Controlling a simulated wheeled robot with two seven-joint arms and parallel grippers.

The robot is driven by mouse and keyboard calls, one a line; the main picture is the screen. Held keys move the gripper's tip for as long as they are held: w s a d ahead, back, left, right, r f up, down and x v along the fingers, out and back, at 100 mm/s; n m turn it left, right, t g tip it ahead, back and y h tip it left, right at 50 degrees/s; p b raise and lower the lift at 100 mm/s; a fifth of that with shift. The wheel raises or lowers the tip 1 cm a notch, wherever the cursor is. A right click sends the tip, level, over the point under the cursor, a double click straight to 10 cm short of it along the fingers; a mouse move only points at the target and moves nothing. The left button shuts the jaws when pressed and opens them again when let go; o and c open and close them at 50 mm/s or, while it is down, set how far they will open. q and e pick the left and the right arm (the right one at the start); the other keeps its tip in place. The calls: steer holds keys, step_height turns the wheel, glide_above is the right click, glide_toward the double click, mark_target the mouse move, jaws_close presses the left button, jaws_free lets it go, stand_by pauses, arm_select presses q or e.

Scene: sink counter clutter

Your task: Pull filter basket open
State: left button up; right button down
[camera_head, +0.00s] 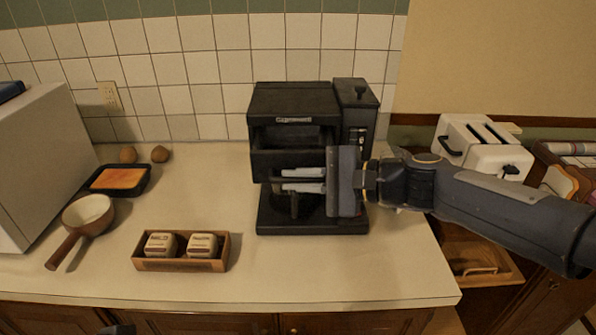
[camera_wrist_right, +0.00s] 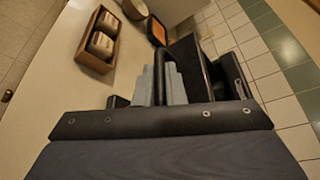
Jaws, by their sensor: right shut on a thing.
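The black coffee machine (camera_head: 292,103) stands against the tiled wall. Its filter basket shows as a dark part below the front opening, largely hidden by my gripper. My right gripper (camera_head: 282,180) reaches in from the right, its pale fingers pointing left in front of the machine. In the right wrist view the fingers (camera_wrist_right: 166,85) are closed around a dark upright bar (camera_wrist_right: 158,72), which looks like the basket's handle. How far the basket stands out is hard to tell. A small dark piece at the bottom edge of the head view may be my left gripper (camera_head: 117,329).
A white toaster (camera_head: 482,143) is at the right. A wooden box (camera_head: 181,264) with two jars, a brown pan (camera_head: 87,214), a black tray (camera_head: 121,191) and two eggs are at the left. The counter's front middle is clear. An open wooden drawer (camera_head: 500,281) is at lower right.

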steer(key=s, duration=0.3)
steer(key=c, duration=1.8)
jaws_free()
steer(key=b+v, duration=0.1)
steer(key=v, duration=0.6)
steer(key=shift+s+d+r, duration=0.15)
steer(key=shift+s+d, duration=0.05)
steer(key=shift+d, duration=0.15)
